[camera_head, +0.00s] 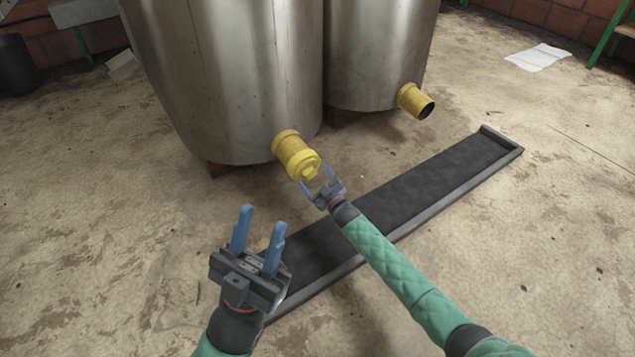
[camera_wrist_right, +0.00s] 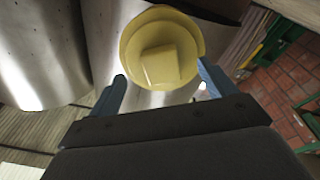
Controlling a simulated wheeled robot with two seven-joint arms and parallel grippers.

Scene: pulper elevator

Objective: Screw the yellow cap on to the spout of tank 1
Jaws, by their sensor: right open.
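The yellow cap (camera_head: 305,165) sits at the end of the yellow spout (camera_head: 288,144) on the nearer steel tank (camera_head: 230,80). Whether it is threaded tight cannot be told. My right gripper (camera_head: 317,183) is open just in front of the cap, with its blue fingers pointing at it. In the right wrist view the cap (camera_wrist_right: 162,50) shows its round face and square raised knob, beyond and between the open fingertips. My left gripper (camera_head: 258,228) is open and empty over the floor at the lower left.
A second steel tank (camera_head: 375,50) stands behind to the right, with an open, uncapped yellow spout (camera_head: 414,101). A long dark floor channel (camera_head: 420,190) with a raised edge runs below the spouts. A white sheet (camera_head: 538,57) lies on the floor at the back right.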

